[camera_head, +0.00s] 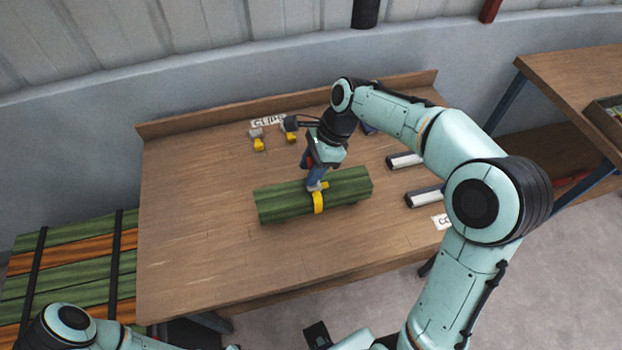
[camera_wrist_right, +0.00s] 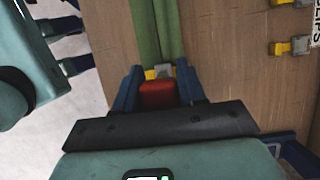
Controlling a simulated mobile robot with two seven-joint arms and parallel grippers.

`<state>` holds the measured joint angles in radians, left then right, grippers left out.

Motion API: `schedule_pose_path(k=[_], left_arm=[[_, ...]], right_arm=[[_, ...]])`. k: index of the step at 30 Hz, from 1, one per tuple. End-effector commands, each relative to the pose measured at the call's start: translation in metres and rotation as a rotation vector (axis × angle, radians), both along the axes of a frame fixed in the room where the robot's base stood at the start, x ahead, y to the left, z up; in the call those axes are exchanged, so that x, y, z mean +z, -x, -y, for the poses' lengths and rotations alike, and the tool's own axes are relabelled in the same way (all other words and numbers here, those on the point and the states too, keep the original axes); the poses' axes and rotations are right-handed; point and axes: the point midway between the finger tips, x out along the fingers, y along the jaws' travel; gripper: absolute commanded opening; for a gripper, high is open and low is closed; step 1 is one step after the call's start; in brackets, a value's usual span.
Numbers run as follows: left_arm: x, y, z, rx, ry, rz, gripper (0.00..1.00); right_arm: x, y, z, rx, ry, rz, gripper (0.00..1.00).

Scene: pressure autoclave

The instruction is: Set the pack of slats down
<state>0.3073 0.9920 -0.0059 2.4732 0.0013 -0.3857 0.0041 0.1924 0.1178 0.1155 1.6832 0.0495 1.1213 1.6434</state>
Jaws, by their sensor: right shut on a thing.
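The pack of slats (camera_head: 275,202) is a green bundle with a yellow clip (camera_head: 319,203) around its middle. It lies level over the middle of the worktable (camera_head: 200,265); I cannot tell whether it touches the top. My right gripper (camera_head: 317,186) comes down from above and is shut on the pack at the clip. In the right wrist view the green slats (camera_wrist_right: 145,30) run up from between the fingers. My left gripper (camera_wrist_right: 75,45) shows at the left of that view, fingers apart and empty, beyond the table edge.
Two loose clips (camera_head: 257,140) lie near the CLIPS label (camera_head: 268,121) at the back. Two pale-and-black bars (camera_head: 424,197) lie on the right. Green and orange slats (camera_head: 70,255) are stacked at the lower left. The table's left and front areas are clear.

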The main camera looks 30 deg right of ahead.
Motion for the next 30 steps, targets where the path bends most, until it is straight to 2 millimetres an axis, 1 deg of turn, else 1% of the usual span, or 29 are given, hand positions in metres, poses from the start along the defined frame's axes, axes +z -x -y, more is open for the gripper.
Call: schedule_pose_path(k=[2,5,9,12,21,25,26,27,28,30], left_arm=[[0.0,0.0,0.0,0.0,0.0,0.0,0.43],[-0.002,0.001,0.0,0.0,0.0,-0.001,0.43],[-0.006,0.003,0.0,0.0,0.0,-0.003,0.43],[-0.008,0.004,0.0,-0.001,-0.001,-0.005,0.43],[-0.008,0.004,0.0,0.0,0.0,-0.004,0.43],[-0.009,0.005,0.0,0.0,0.0,-0.006,0.43],[-0.009,0.005,0.0,0.0,0.0,-0.006,0.43],[-0.009,0.005,0.0,0.0,0.0,-0.006,0.43],[-0.009,0.005,0.0,0.0,0.0,-0.006,0.43],[-0.009,0.005,0.0,0.0,0.0,-0.006,0.43]], right_arm=[[-0.001,-0.001,-0.001,0.001,-0.001,0.004,0.0],[-0.009,0.0,-0.001,0.0,-0.001,0.003,0.0],[-0.029,0.0,-0.001,0.001,-0.001,0.002,0.0],[-0.041,0.0,0.0,-0.001,-0.001,0.002,0.0],[-0.042,-0.001,-0.001,0.0,-0.001,0.005,0.0],[-0.046,-0.001,-0.001,0.001,-0.001,0.004,0.0],[-0.047,0.0,0.0,0.001,0.0,0.0,0.5],[-0.047,0.0,0.0,0.001,0.0,0.0,0.63],[-0.047,0.0,0.0,0.001,0.0,0.0,0.66],[-0.047,0.0,0.0,0.001,0.0,0.0,0.66]])
